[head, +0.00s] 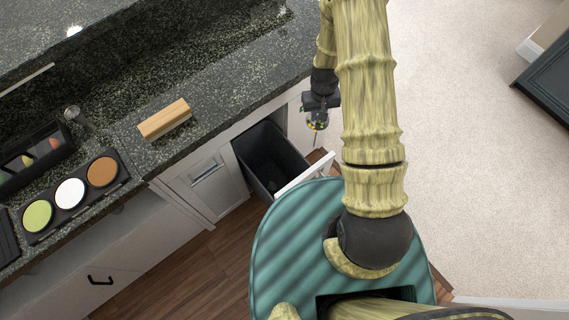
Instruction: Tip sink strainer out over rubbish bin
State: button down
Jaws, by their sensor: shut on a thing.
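My gripper (317,104) is at the upper middle of the head view, beside the counter's front edge. It is shut on the sink strainer (317,121), a small round piece with bits of several colours showing in it. The strainer hangs below the jaws, to the right of and apart from the rubbish bin in the picture. The rubbish bin (256,146) is a dark, open-topped box in a pulled-out cabinet drawer. Its inside is mostly dark, so its contents are hard to tell. The jaws are small here and partly hidden by the wrist.
The drawer's white front (305,174) stands out from the cabinets. The dark granite counter (225,88) holds a wooden block (165,119), a tray of coloured round pots (28,237) and a black caddy (12,180). Open pale carpet lies to the right.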

aim_at(316, 123)
jog(key=f+n+b, duration=0.1)
jog(key=f, duration=0.1)
jog(key=f+n+b, duration=0.1)
jog(key=f+b, duration=0.1)
jog(key=f+n+b, duration=0.1)
jog(key=f+b, duration=0.1)
jog(key=f, duration=0.1)
jog(key=shift+s+a+f, duration=0.1)
jog(key=shift+s+a, duration=0.1)
jog(key=shift+s, duration=0.1)
jog(key=s+a+f+m, duration=0.2)
jog(key=a+m, duration=0.1)
jog(key=m, duration=0.8)
jog(key=s+a+f+m+b, duration=0.1)
jog(key=s+a+f+m, duration=0.2)
jog(key=m, duration=0.8)
jog(key=s+a+f+m+b, duration=0.1)
jog(key=a+m, duration=0.4)
jog(key=m, duration=0.6)
jog(key=shift+s+f, duration=0.7)
jog(key=shift+a, duration=0.2)
